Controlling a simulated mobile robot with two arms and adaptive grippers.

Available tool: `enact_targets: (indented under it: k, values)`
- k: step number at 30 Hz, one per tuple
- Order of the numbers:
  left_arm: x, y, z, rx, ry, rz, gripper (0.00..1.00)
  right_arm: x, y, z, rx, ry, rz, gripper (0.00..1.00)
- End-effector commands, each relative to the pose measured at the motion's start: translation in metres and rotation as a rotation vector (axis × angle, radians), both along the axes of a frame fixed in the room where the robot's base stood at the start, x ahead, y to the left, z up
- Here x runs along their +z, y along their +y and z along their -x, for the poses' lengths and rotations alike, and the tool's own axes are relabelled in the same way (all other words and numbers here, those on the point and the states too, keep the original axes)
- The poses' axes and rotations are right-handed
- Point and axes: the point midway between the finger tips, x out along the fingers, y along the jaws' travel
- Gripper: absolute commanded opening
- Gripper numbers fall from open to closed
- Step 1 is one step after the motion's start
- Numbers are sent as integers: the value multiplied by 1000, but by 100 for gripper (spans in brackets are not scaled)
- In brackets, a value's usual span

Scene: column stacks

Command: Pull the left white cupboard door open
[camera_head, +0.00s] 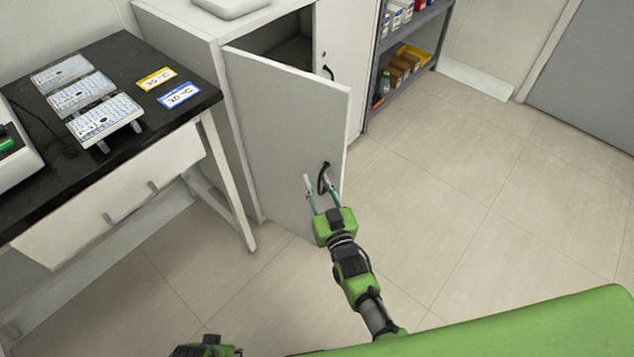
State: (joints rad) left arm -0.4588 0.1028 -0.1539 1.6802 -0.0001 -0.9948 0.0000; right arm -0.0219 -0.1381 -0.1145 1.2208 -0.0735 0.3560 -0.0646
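The left white cupboard door (285,130) stands partly open, swung out on its left side hinge. The dark inside of the cupboard shows above its top edge. Its black curved handle (322,178) is near the door's free right edge. My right gripper (317,184) is at the handle with its two thin fingers spread apart. The handle lies between or just beside the fingers; I cannot tell if they touch it. My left gripper is not clearly in view; only a green and black part of my body shows at the bottom edge.
The right cupboard door (338,55) is shut. A grey shelf (420,45) stands behind right. The tiled floor (480,190) to the right is clear.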

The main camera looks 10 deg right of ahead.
Motion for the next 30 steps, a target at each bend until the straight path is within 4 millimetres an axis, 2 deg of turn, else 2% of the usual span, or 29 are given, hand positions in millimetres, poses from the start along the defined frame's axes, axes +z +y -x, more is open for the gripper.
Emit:
enact_targets:
  k: [7, 11, 24, 30]
  values:
    - [-1, -1, 2, 0, 4, 1, 40, -1, 1, 1, 1, 2, -3, 24]
    - [-1, -1, 2, 0, 3, 0, 40, -2, -1, 11, 1, 4, -2, 24]
    - [0, 0, 1, 0, 1, 1, 40, -2, -13, 95, 1, 4, -1, 24]
    - [0, 0, 1, 0, 1, 1, 40, -1, -16, 116, 0, 3, -1, 24]
